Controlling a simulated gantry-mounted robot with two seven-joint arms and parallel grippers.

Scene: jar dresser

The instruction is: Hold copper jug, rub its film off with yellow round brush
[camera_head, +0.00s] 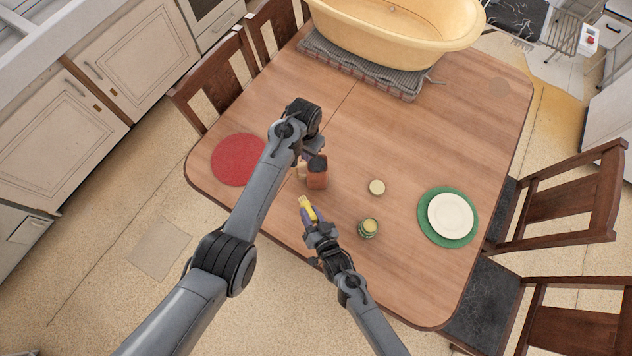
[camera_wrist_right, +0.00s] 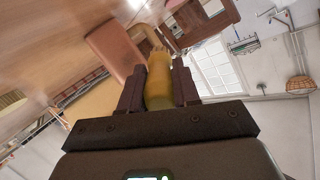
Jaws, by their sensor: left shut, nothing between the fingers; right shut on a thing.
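The copper jug (camera_head: 317,180) stands on the wooden table, with a dark patch near its top. My left gripper (camera_head: 312,158) is at the jug's upper side, shut with nothing between its fingers; the arm partly hides it. My right gripper (camera_head: 311,222) is shut on the yellow round brush (camera_head: 306,205), just in front of the jug. In the right wrist view the brush (camera_wrist_right: 158,85) sits between the fingers and points away toward the jug (camera_wrist_right: 112,48). I cannot tell whether the brush touches it.
A green jar (camera_head: 368,229) and a pale round lid (camera_head: 377,187) are right of the jug. A white plate (camera_head: 451,216) lies on a green mat, and a red mat (camera_head: 236,160) is at left. A yellow basin (camera_head: 400,45) stands at the back. Chairs surround the table.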

